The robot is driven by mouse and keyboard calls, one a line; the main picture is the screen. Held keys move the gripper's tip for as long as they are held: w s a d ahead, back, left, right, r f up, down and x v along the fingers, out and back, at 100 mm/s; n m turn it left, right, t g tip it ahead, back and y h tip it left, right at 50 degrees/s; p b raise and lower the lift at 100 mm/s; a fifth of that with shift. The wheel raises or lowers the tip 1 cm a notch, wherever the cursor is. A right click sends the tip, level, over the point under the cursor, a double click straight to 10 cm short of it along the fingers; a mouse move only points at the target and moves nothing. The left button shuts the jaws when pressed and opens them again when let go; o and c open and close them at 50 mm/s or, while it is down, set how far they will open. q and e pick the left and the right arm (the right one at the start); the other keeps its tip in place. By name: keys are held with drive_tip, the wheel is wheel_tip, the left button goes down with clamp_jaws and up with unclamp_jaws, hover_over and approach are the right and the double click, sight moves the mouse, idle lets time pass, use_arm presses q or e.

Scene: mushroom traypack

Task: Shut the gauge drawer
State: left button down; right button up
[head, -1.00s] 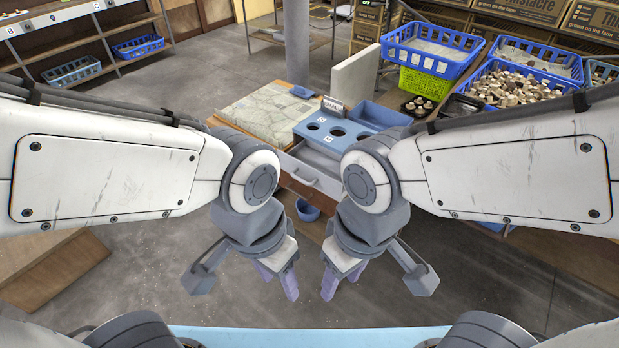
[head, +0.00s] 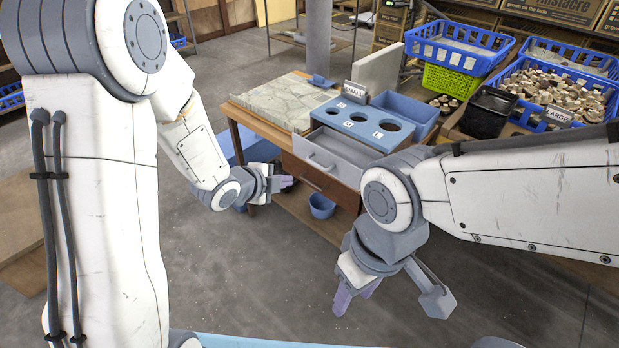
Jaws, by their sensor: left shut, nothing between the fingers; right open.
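My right gripper (head: 354,295) is open and empty, low in front of the bench and pointing down.
A marbled board (head: 270,101) lies on the bench's left. A blue bowl (head: 321,206) sits on the lower shelf beneath the drawer. A blue tray (head: 408,113) stands right of the gauge block. Blue crates (head: 459,48) and mushrooms (head: 552,88) fill the right side.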

use_arm(q)
wheel_tip(320, 180, down, 4)
drive_tip(key=w+a+m+t+h+b, duration=0.1)
drive_tip(key=a+m+t+h+b, duration=0.1)
drive_tip(key=m, duration=0.1)
drive_tip(key=m+t+h, duration=0.1)
drive_tip(key=m+h, duration=0.1)
approach(316, 166)
drive_tip(key=x, duration=0.6)
drive_tip(key=shift+w+d+f, duration=0.15)
drive_tip(key=shift+w+f, duration=0.05)
drive_tip(key=shift+w, duration=0.15)
use_arm(e)
wheel_tip(316, 166, down, 3)
drive_tip(key=shift+f, duration=0.2)
